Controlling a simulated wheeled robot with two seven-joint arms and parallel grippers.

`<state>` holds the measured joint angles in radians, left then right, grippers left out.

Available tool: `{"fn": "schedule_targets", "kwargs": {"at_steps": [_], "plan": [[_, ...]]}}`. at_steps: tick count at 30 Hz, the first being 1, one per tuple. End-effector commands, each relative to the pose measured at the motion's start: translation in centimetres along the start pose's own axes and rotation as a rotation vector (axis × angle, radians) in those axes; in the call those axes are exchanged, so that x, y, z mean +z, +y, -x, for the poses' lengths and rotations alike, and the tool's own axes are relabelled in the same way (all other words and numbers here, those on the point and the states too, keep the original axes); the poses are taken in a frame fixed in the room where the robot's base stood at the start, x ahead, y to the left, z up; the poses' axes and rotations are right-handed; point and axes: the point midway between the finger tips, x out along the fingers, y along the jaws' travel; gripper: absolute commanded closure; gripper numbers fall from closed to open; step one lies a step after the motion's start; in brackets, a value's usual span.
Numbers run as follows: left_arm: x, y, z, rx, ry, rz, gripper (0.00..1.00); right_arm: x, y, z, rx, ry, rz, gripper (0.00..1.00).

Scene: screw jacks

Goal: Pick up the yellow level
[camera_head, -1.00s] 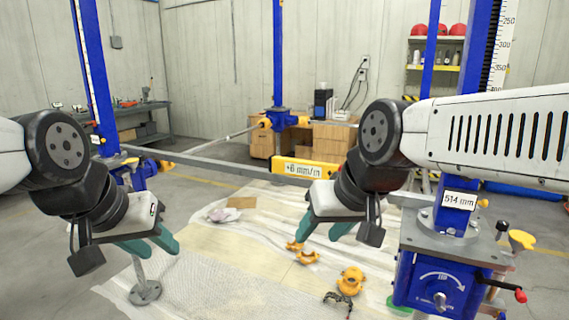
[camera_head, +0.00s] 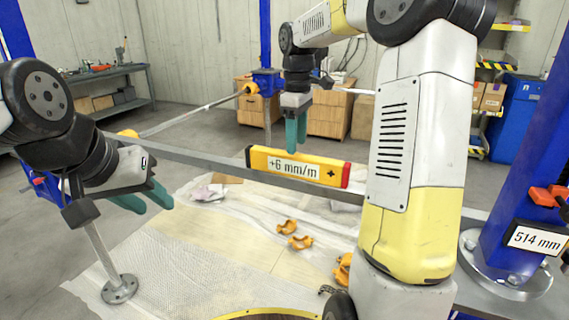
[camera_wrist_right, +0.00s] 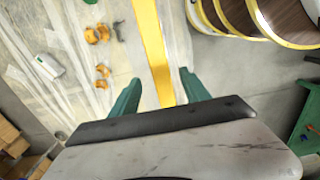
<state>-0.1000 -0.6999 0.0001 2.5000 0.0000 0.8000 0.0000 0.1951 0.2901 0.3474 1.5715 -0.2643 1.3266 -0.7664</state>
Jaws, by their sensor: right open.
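The yellow level (camera_head: 260,160) lies along a grey horizontal beam (camera_head: 200,157) in the head view. In the right wrist view the level (camera_wrist_right: 152,45) is a yellow strip running between the open fingers (camera_wrist_right: 160,80), with gaps at both sides; contact does not show. My left gripper (camera_head: 148,205) is open and empty at the left, in front of the beam.
A blue post with a "514 mm" label (camera_head: 537,237) stands at the right. Several orange parts (camera_head: 300,242) lie on the floor sheeting below. A grey upright with a round foot (camera_head: 119,289) stands at the front left. Wooden cabinets (camera_head: 325,115) stand behind.

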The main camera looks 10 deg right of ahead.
Motion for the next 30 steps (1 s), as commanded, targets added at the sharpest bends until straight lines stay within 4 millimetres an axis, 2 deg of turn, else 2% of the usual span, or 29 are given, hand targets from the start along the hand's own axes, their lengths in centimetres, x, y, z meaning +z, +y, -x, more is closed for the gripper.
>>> {"fn": "schedule_targets", "kwargs": {"at_steps": [16,20,26,30], "plan": [[0.0,0.0,0.0,0.0,0.0,0.0,0.64,-0.4,0.0,-7.0,-0.003,-0.002,0.003,0.45],[0.0,0.0,0.0,0.0,0.0,0.0,0.64,-0.4,0.0,-7.6,-0.002,-0.001,0.003,0.45],[0.0,0.0,0.0,0.0,0.0,0.0,0.64,-0.4,0.0,-7.6,-0.001,-0.001,0.002,0.45],[0.0,0.0,0.0,0.0,0.0,0.0,0.64,-0.4,0.0,-7.6,-0.001,-0.001,0.002,0.73]]}}
